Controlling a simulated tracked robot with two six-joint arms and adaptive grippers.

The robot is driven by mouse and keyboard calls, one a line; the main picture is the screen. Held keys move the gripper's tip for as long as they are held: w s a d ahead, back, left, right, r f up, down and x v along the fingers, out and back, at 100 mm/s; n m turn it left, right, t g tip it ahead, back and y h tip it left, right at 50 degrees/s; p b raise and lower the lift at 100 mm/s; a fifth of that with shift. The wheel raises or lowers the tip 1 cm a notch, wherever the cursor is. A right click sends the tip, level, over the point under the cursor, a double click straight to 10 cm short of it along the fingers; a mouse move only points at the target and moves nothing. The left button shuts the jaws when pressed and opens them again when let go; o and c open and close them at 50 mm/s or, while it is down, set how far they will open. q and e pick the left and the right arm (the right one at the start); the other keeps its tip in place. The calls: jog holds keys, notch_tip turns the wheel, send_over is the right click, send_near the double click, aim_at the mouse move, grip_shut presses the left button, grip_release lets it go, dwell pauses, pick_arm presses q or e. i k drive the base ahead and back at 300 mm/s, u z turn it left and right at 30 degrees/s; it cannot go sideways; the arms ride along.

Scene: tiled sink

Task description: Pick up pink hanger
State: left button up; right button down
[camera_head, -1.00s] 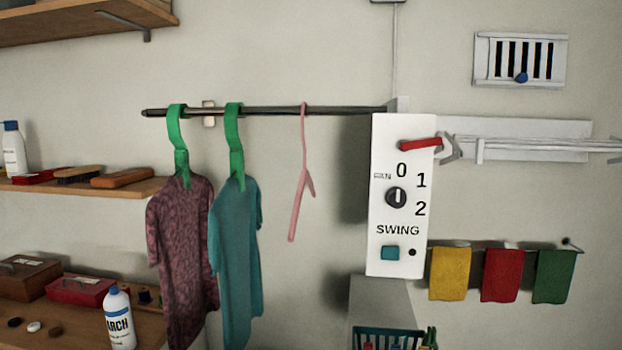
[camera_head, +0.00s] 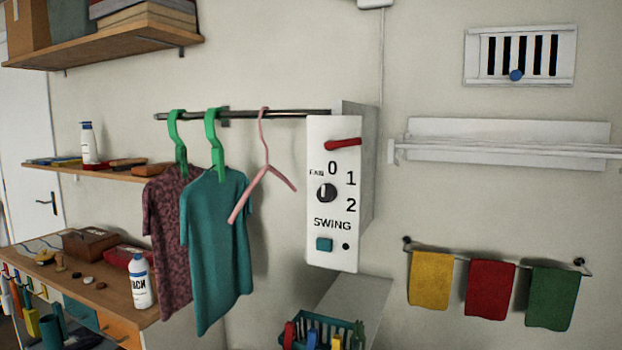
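The pink hanger (camera_head: 264,172) hangs empty from the dark rod (camera_head: 285,112), to the right of the clothes and left of the white control box. Its hook goes over the rod and its two arms spread below, the left arm in front of the teal shirt's edge. Neither of my grippers shows in the head view.
A patterned maroon shirt (camera_head: 165,235) and a teal shirt (camera_head: 217,250) hang on green hangers (camera_head: 213,140) left of the pink one. The white control box (camera_head: 332,235) stands at the rod's right end. A basket (camera_head: 345,329) of pegs sits below it.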

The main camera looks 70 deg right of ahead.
aim_at(267, 167)
jog(key=k, duration=0.65)
jog(key=u, duration=1.85)
jog(key=i, duration=0.1)
jog(key=z, duration=3.6)
jog(key=i, duration=0.7)
jog(key=u, duration=0.25)
jog(key=k, duration=0.75)
jog(key=z, duration=0.15)
jog(key=i, duration=0.85)
jog(key=u, duration=0.1)
